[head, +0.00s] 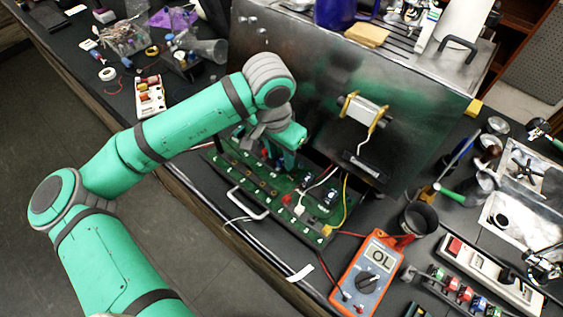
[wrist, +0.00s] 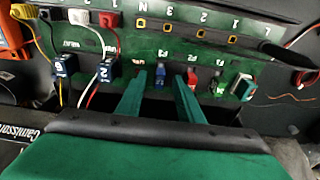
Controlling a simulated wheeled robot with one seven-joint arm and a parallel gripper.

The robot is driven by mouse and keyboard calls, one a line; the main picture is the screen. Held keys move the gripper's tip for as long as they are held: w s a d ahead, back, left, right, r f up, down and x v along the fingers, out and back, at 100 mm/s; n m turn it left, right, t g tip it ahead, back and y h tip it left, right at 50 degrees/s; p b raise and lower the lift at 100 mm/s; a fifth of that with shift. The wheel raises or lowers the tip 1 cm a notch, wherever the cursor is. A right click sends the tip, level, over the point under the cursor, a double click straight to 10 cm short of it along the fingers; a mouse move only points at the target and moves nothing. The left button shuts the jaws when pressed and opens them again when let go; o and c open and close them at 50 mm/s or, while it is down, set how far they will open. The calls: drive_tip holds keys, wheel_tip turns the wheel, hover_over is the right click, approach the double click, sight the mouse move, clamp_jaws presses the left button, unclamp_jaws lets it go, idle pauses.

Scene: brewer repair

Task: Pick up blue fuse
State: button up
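The blue fuse (wrist: 160,77) sits upright in the green board (wrist: 225,58), in a row beside a red fuse (wrist: 192,80), a green fuse (wrist: 219,86) and a white one (wrist: 243,88). My gripper (wrist: 159,84) is open. Its two green fingers point at the row, one on each side of the blue fuse in the picture, with visible gaps. I cannot tell how far the fingertips are from it in depth. In the head view my gripper (head: 287,158) is down over the green board (head: 262,198), and my arm hides part of the row.
An upright metal panel (head: 330,90) stands behind the board. An orange multimeter (head: 367,275) and a white power strip (head: 490,272) lie to the right. Wires and blue plugs (wrist: 105,70) are left of the fuses in the wrist view. A handle (head: 247,203) edges the board.

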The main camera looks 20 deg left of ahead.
clamp_jaws()
drive_tip(key=shift+r, duration=0.1)
drive_tip(key=shift+r, duration=0.6)
drive_tip(key=s+d+r, duration=0.8)
drive_tip(key=s+r, duration=0.3)
drive_tip(key=shift+s+r, duration=0.25)
drive_tip(key=shift+r, duration=0.05)
